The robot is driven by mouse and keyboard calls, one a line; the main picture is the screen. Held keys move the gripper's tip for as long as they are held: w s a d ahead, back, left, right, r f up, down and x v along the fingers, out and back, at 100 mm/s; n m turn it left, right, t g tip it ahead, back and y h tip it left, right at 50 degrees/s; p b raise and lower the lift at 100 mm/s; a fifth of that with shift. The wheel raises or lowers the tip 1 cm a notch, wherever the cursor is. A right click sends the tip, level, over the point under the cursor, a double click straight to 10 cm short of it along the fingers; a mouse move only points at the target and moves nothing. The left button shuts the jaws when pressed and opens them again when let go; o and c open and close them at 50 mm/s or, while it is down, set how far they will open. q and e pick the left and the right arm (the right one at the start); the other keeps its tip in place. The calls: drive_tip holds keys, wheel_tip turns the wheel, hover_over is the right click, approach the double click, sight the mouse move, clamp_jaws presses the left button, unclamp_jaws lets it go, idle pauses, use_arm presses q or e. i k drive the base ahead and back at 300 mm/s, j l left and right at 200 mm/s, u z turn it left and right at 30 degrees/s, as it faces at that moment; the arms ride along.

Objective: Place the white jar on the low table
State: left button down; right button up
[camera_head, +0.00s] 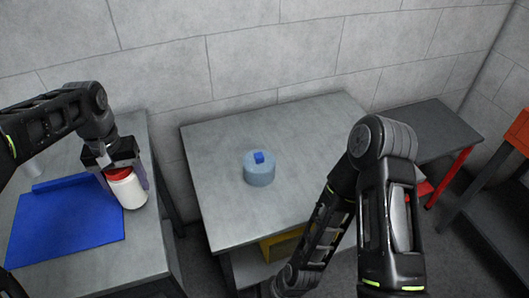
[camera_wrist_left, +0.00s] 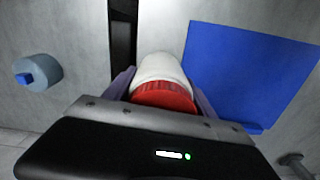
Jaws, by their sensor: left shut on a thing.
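The white jar (camera_head: 129,190) with a red lid (camera_head: 118,173) is at the right edge of the left table in the head view. My left gripper (camera_head: 119,170) comes from above and is shut on the jar near its lid. In the left wrist view the white jar (camera_wrist_left: 160,68) sits between the two fingers, lid toward the camera. I cannot tell whether its base touches the tabletop. A low dark table (camera_head: 421,130) with red legs stands at the right, against the wall. My right arm crosses the front right; its gripper is not in view.
A blue mat (camera_head: 66,228) lies on the left grey table (camera_head: 140,258). A narrow gap separates it from the middle grey table (camera_head: 225,215), which holds a blue-grey cylinder (camera_head: 259,172) with a blue knob. A yellow object (camera_head: 282,244) is under the middle table. An orange-red object (camera_head: 519,132) is at far right.

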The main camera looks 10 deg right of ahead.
sight(333, 153)
drive_tip(key=l, duration=1.5)
drive_tip(key=i+l, duration=0.1)
drive_tip(key=l, duration=1.45)
drive_tip(key=i+l, duration=0.35)
drive_tip(key=l, duration=0.15)
drive_tip(key=i+l, duration=0.35)
drive_tip(key=l, duration=0.15)
